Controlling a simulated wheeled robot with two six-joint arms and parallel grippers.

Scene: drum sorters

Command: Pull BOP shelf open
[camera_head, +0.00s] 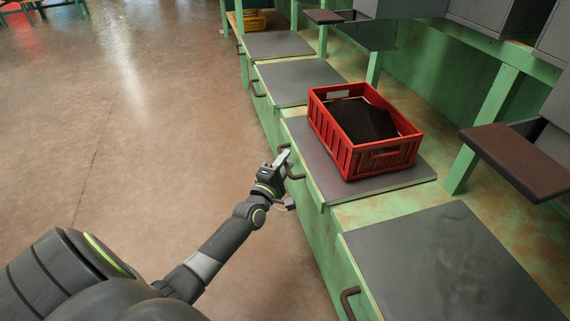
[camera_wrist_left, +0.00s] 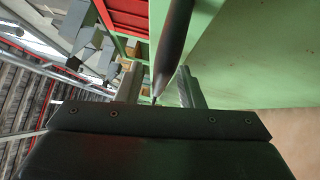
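A grey-topped shelf (camera_head: 328,182) in the green bench carries a red crate (camera_head: 347,158) with dark contents. A brown bar handle (camera_head: 297,176) sits on its green front. No label shows, so I cannot read which shelf is BOP. My left gripper (camera_head: 284,160) is at this handle. In the left wrist view the dark handle bar (camera_wrist_left: 175,40) runs between the two fingers of my left gripper (camera_wrist_left: 160,85). The fingers stand apart, one on each side of the bar, with a gap at the left finger. My right gripper is not in view.
More grey-topped shelves stand farther along (camera_head: 295,80) and nearer (camera_head: 450,265) in the same bench, with their own handles (camera_head: 348,298). A brown ledge (camera_head: 515,160) juts out at the right. The floor (camera_head: 120,130) left of the bench is clear.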

